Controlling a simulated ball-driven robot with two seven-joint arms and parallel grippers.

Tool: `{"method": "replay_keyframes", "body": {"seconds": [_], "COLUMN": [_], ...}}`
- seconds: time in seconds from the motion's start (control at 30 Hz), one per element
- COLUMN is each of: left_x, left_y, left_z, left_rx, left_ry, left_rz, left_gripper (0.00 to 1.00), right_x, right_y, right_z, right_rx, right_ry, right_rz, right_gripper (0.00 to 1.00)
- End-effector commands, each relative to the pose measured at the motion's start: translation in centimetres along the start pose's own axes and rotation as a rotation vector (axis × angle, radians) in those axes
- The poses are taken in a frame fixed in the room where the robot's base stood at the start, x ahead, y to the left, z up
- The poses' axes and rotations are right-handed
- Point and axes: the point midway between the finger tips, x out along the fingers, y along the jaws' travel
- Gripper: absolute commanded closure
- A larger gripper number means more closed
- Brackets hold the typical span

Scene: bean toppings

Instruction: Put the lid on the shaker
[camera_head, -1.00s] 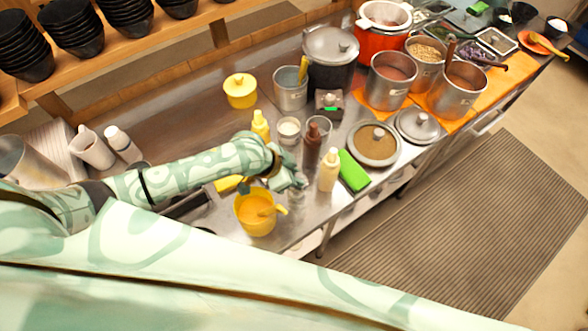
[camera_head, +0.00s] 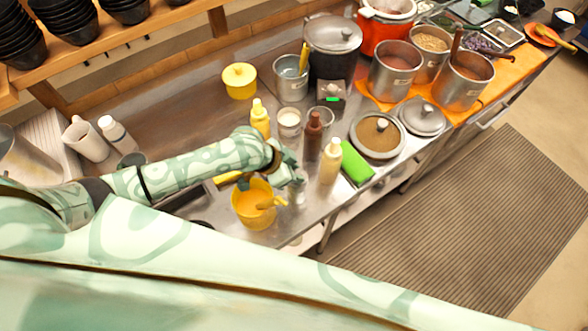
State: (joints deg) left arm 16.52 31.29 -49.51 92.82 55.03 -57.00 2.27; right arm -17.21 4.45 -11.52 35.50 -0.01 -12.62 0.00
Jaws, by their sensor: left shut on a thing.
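My left gripper (camera_head: 288,176) is low over the front part of the steel counter, just right of the yellow pot. It is shut on a small silvery piece (camera_head: 298,192) that shows below and right of the fingers. The fingers and wrist cover part of it, so I cannot tell whether it is the shaker or its lid. A small open round container with white contents (camera_head: 289,118) stands behind the gripper, with no lid on it; it may be the shaker. My right gripper is not in view.
A yellow pot with a ladle (camera_head: 252,207) stands close left of the gripper. A yellow bottle (camera_head: 259,118), a brown bottle (camera_head: 313,136) and a cream bottle (camera_head: 330,161) stand behind and right. A green block (camera_head: 356,166) lies beyond. The counter's front edge is near.

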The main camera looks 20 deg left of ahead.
Motion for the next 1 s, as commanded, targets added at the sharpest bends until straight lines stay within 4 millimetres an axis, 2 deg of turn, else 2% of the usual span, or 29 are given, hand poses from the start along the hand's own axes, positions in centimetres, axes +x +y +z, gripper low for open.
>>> {"method": "replay_keyframes", "body": {"seconds": [0.13,0.47,1.0], "left_x": [-0.1,0.1,1.4], "left_y": [0.0,0.0,0.0], "left_z": [0.0,0.1,0.9], "left_rx": [0.001,0.001,0.001], "left_ry": [-0.001,0.0,0.0], "left_rz": [-0.001,0.0,-0.001], "left_gripper": [0.84,0.84,0.84], "right_x": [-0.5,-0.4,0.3], "right_y": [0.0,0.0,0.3], "right_z": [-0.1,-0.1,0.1], "right_rx": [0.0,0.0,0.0], "right_ry": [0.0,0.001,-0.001], "right_rz": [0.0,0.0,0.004], "right_gripper": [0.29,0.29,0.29]}}
